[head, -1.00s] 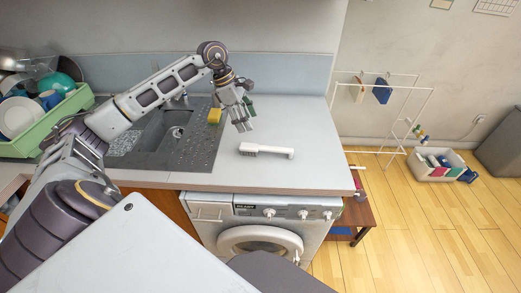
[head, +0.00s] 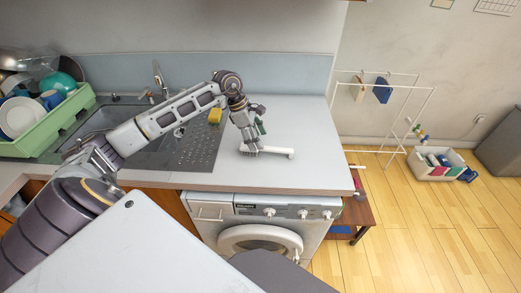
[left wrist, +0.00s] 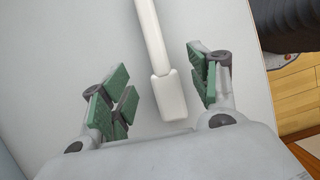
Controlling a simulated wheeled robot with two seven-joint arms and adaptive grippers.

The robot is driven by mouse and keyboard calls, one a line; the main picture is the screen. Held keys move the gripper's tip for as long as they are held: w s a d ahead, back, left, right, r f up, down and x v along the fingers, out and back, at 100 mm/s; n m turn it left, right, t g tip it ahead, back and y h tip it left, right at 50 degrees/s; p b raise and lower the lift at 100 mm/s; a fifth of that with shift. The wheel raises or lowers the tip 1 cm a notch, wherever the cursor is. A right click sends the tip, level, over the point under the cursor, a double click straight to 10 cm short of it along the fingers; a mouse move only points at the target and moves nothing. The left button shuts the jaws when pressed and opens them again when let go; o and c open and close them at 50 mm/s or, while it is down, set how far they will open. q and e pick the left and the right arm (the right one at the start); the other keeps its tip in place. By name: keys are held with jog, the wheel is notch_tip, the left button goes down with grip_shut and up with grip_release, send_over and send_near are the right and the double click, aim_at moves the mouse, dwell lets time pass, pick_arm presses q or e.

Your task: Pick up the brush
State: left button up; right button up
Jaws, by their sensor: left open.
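The white brush (head: 279,152) lies on the grey counter near its front edge, with its handle pointing right. My left gripper (head: 252,146) is open over the left, wider end of the brush and partly hides it in the head view. In the left wrist view the brush (left wrist: 168,92) runs down from the top edge, and its wide end lies between the green-padded fingers of my left gripper (left wrist: 160,82). Gaps show on both sides of it, and the gripper does not hold it. My right gripper is not in view.
A yellow sponge (head: 215,116) sits beside the sink (head: 130,155). A green dish rack (head: 45,125) full of dishes stands at the far left. A washing machine (head: 225,212) is under the counter (head: 305,125), whose right part is clear.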

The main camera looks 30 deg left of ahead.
aim_at(266, 151)
pick_arm(q)
jog(key=shift+w+d+f, duration=0.15)
jog(key=shift+d+f, duration=0.2)
jog(key=shift+f, duration=0.2)
jog(key=shift+w+d+f+p, duration=0.15)
jog(key=shift+d+f+p, duration=0.2)
jog(key=shift+f+p, duration=0.2)
jog(key=shift+x, duration=0.8)
jog(key=shift+d+f, duration=0.1)
jog(key=shift+f, duration=0.35)
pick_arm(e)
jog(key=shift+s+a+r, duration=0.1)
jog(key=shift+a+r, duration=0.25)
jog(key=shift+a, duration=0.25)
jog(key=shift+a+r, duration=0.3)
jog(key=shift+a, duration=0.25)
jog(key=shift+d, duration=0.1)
